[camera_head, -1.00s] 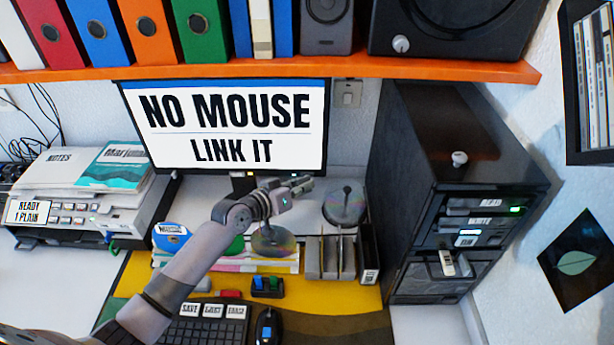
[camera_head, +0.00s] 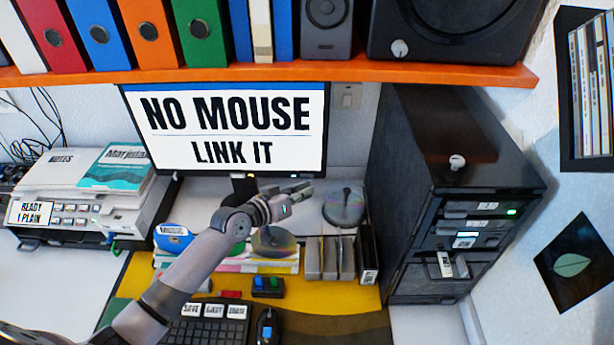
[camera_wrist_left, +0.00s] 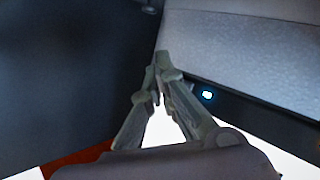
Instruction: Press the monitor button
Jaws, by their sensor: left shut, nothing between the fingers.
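The monitor (camera_head: 232,147) stands at the back of the desk and reads "NO MOUSE LINK IT". My left gripper (camera_head: 300,187) is just below its lower edge, right of the stand, pointing right. In the left wrist view its two fingers (camera_wrist_left: 157,65) are together at the tips, with nothing between them. A small glowing blue-white light (camera_wrist_left: 207,95) sits on a dark strip to the right of the fingers, apart from the tips. I cannot tell whether it is the monitor button. No button shows clearly in the head view. My right gripper is out of view.
An orange shelf (camera_head: 300,72) runs above the monitor. A black computer tower (camera_head: 410,150) stands at right. A disc stand (camera_head: 345,205), a disc holder (camera_head: 330,258), a keyboard (camera_head: 207,330) and a mouse (camera_head: 267,325) lie around and below my arm. A printer (camera_head: 85,210) is at left.

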